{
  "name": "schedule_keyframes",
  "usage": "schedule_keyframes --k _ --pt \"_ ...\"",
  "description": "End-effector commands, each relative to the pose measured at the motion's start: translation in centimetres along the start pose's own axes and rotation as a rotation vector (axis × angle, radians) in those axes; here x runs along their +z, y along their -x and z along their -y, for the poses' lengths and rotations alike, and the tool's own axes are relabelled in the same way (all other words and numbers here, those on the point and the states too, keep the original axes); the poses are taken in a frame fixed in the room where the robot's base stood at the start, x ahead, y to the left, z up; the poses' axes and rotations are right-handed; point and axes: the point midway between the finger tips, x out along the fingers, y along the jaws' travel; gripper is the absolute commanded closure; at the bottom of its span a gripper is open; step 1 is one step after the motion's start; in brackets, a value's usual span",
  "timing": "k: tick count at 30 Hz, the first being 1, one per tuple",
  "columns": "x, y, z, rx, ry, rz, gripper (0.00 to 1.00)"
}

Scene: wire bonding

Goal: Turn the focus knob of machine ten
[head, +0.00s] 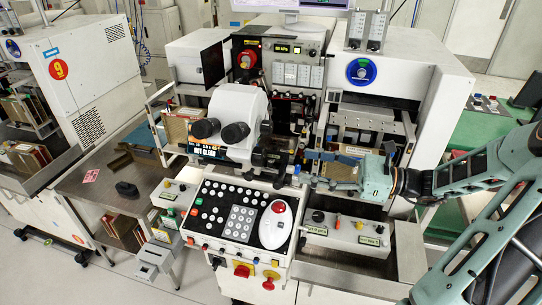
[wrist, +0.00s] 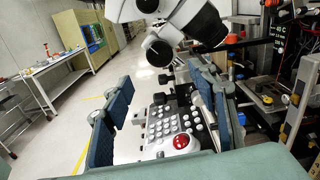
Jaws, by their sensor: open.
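The middle machine (head: 240,200) carries a white microscope (head: 238,108) with two black eyepieces; no number ten is readable on it. Small black knobs (head: 266,127) sit at the microscope's right side, and I cannot tell for certain which is the focus knob. My gripper (head: 310,168) is open and empty, reaching in from the right, to the right of the microscope and apart from it. In the wrist view, the blue-grey fingers (wrist: 160,76) stand wide apart. Dark knobs (wrist: 162,98) show beyond and between them, with the microscope (wrist: 178,25) above.
The keypad panel (head: 238,213) with a red-and-white mouse-like control (head: 276,222) lies below left of my gripper. A small knob box (head: 345,232) stands beneath it. The machine marked nine (head: 85,85) is at left. Open floor (wrist: 60,135) shows left in the wrist view.

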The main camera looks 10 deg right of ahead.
Motion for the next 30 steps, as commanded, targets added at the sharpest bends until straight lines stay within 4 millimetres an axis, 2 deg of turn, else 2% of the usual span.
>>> schedule_keyframes --k 5,12,18,24,30 --pt "0.1 -2.2 -0.1 0.002 -0.001 0.003 0.47" --pt "0.1 -6.8 -0.1 0.004 -0.001 0.002 0.47" --pt "0.0 -9.6 -0.1 0.003 -0.001 0.0 0.47" --pt "-0.1 -10.6 -0.1 0.001 0.0 -0.002 0.47" --pt "-0.1 -10.6 0.0 0.001 0.0 -0.002 0.47"
